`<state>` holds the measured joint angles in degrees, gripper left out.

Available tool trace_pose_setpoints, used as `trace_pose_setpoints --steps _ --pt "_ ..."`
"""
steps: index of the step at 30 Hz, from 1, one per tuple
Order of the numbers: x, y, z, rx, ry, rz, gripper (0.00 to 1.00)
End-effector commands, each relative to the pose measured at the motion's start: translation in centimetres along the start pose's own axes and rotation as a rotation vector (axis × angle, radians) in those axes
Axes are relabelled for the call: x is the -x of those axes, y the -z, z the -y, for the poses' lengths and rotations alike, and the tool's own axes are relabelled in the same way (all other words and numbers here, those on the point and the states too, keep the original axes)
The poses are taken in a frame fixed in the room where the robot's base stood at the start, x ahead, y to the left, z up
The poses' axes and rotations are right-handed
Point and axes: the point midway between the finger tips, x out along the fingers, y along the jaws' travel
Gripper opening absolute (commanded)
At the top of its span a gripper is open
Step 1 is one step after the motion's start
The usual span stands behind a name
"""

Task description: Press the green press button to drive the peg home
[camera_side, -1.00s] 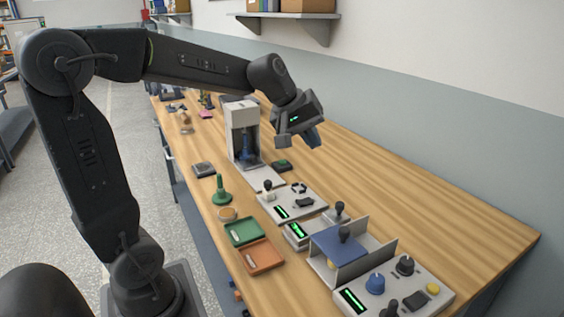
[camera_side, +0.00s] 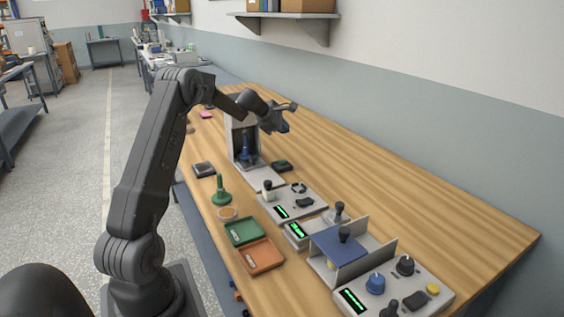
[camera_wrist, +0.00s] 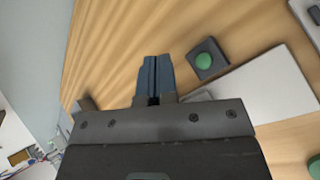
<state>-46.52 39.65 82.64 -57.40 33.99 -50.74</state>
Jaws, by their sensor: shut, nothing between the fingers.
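The green press button (camera_wrist: 204,61) sits on a dark square box in the wrist view, right of my fingertips. In the side view the dark button box (camera_side: 282,166) stands right of the white press (camera_side: 262,178). A blue peg-like part (camera_side: 245,147) stands upright inside the press frame; how deep it sits cannot be told. My gripper (camera_side: 279,122) is above the table, by the top of the press on its right. In the wrist view its blue fingers (camera_wrist: 154,68) are shut with nothing between them, apart from the button.
A green knobbed piece (camera_side: 221,189), a green tray (camera_side: 244,231) and an orange tray (camera_side: 262,257) lie along the near edge. Control panels (camera_side: 292,202) and a blue-topped fixture (camera_side: 338,243) stand in front of the press. The table's right side is clear.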

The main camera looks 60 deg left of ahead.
Motion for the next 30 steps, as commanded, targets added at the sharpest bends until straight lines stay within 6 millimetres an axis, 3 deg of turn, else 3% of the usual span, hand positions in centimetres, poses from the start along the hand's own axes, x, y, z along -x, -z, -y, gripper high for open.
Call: trace_pose_setpoints --steps 16,30 --pt "-0.6 0.7 0.2 0.014 -0.002 -0.001 0.0" --pt "-4.8 3.7 3.3 0.016 0.0 -0.002 0.0"
